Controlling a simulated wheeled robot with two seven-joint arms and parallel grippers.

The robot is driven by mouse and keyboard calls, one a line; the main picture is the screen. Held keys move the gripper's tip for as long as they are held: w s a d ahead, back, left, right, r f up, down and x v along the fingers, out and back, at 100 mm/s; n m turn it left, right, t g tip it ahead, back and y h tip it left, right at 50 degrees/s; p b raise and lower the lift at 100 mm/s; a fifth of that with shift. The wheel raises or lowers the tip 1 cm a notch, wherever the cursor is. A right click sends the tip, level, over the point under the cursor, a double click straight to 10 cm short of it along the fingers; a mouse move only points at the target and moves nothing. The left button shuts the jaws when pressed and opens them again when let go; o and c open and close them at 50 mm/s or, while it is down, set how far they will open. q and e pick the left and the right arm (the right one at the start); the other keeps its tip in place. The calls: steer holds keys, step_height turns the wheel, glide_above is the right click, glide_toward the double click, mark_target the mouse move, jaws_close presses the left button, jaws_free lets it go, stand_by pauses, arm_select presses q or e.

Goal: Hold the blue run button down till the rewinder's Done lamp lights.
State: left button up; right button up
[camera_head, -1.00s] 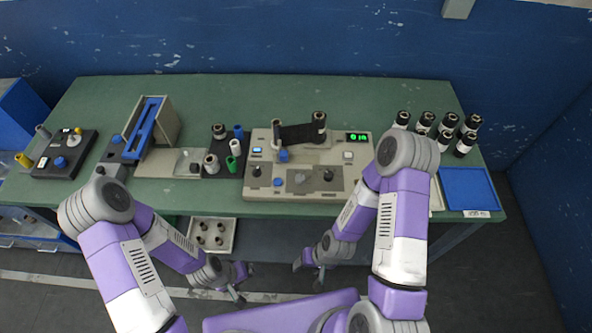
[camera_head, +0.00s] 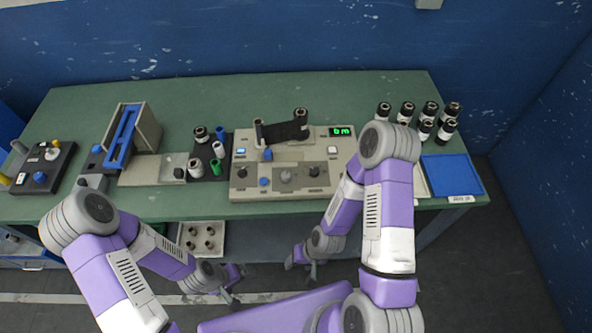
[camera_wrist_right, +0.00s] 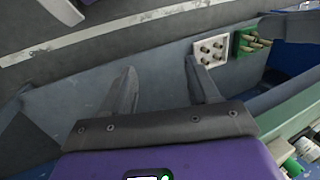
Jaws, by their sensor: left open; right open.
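The rewinder (camera_head: 237,190) is a beige console at the middle of the green table. A round blue button (camera_head: 264,182) sits on its front panel, left of a grey plate. A dark web spans between two rolls (camera_head: 286,131) at its back. A small green display (camera_head: 342,131) is lit; its text is hard to read. My left gripper (camera_head: 232,298) and right gripper (camera_head: 312,270) hang below the table's front edge, away from the button. The right wrist view shows open, empty fingers (camera_wrist_right: 163,88).
Several black-and-white rolls (camera_head: 424,130) stand at the right beside a blue tray (camera_head: 452,177). Left of the rewinder are several small spools (camera_head: 218,149), a blue-railed stand (camera_head: 122,138) and a dark panel (camera_head: 40,165). A white crate (camera_head: 183,240) sits below the table.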

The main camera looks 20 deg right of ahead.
stand_by(0.4)
jaws_close()
stand_by(1.6)
